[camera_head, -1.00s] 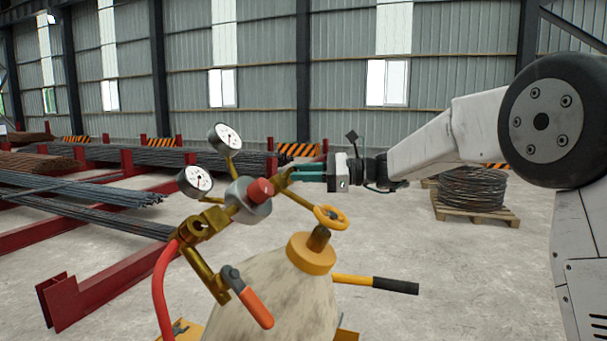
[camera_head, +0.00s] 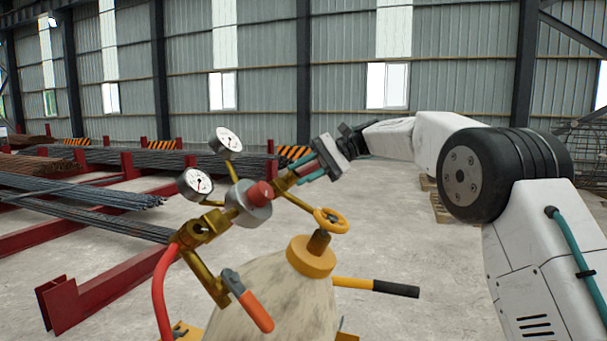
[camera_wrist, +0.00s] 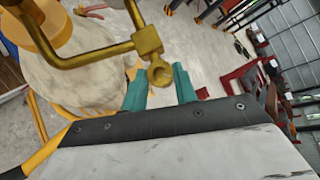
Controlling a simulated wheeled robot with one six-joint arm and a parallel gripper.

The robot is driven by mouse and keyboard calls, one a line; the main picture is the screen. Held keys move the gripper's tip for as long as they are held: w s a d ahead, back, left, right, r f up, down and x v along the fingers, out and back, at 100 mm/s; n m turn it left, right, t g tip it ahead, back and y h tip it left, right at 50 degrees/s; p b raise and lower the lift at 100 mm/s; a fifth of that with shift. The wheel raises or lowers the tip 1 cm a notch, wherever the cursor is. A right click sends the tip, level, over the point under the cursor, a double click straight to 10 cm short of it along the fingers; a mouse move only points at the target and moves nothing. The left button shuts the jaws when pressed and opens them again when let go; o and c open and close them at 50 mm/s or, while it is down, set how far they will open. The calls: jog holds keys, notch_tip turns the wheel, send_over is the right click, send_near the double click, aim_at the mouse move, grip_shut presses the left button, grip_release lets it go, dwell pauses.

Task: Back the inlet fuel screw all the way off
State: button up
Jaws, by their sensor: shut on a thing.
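A brass valve assembly with a grey body (camera_head: 250,206) and a red screw cap (camera_head: 261,192) stands on a pale cylinder (camera_head: 285,300). My gripper (camera_head: 299,174) comes in from the right, tilted, with its teal fingertips at the brass fitting (camera_head: 282,185) right of the grey body. In the wrist view the brass fitting (camera_wrist: 158,73) shows a round bore between the fingertips (camera_wrist: 160,82), and the jaws are shut on it. The exact contact is partly hidden. I cannot tell which part is the inlet fuel screw.
Two gauges (camera_head: 228,140) stand up behind the valve. A yellow handwheel (camera_head: 331,220), a red hose (camera_head: 160,290), an orange-handled lever (camera_head: 255,311) and a black-ended yellow handle (camera_head: 395,288) are close by. Rebar racks (camera_head: 85,303) lie left.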

jog(key=n+h, duration=0.1)
jog(key=n, duration=0.1)
jog(key=n+h, duration=0.2)
jog(key=shift+w+a+r+g, duration=0.1)
jog(key=shift+a+r+g, duration=0.05)
jog(key=shift+g, duration=0.15)
jog(key=shift+a+r+n+h, duration=0.15)
jog(key=shift+n+h, duration=0.85)
jog(key=shift+n, duration=0.5)
jog(key=o, duration=1)
jog(key=shift+c, duration=0.2)
